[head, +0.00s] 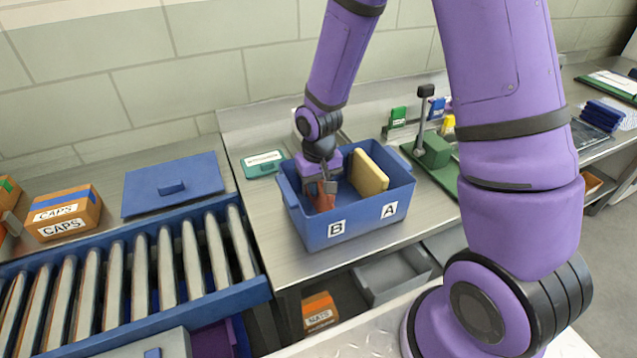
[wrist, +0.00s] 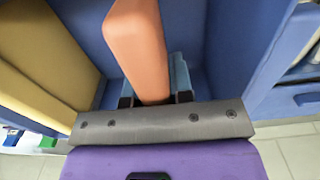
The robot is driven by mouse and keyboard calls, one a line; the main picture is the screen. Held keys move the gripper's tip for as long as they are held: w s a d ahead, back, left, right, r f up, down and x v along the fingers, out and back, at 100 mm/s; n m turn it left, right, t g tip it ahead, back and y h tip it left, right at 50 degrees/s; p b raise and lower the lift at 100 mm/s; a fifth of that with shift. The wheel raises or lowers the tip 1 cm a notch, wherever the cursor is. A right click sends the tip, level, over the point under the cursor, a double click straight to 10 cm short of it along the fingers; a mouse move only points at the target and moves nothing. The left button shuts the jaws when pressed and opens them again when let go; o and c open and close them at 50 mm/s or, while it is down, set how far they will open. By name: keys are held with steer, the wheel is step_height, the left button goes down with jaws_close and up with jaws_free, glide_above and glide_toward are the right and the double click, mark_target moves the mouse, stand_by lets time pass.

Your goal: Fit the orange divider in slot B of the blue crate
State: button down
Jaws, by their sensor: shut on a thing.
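The blue crate (head: 358,227) stands on the metal counter, with labels B and A on its front wall. The orange divider (head: 321,198) is inside the crate on the B side, partly hidden behind my gripper and the front wall. My gripper (head: 322,183) reaches down into the crate and is shut on the orange divider, which also shows in the wrist view (wrist: 138,45). A yellow divider (head: 369,173) stands in the crate on the A side, apart from the orange one. The divider's lower edge and slot B itself are hidden.
A roller conveyor (head: 140,270) and a blue lid (head: 173,186) are to the left. A teal box (head: 263,163) sits behind the crate's left side. A green stand (head: 434,150) is close on the right. A grey bin (head: 392,275) is below the counter.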

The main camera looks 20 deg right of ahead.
steer(key=shift+f, duration=0.45)
steer(key=c, duration=0.9)
jaws_free()
steer(key=shift+r, duration=0.15)
step_height(320, 180, up, 10)
steer(key=shift+r, duration=0.25)
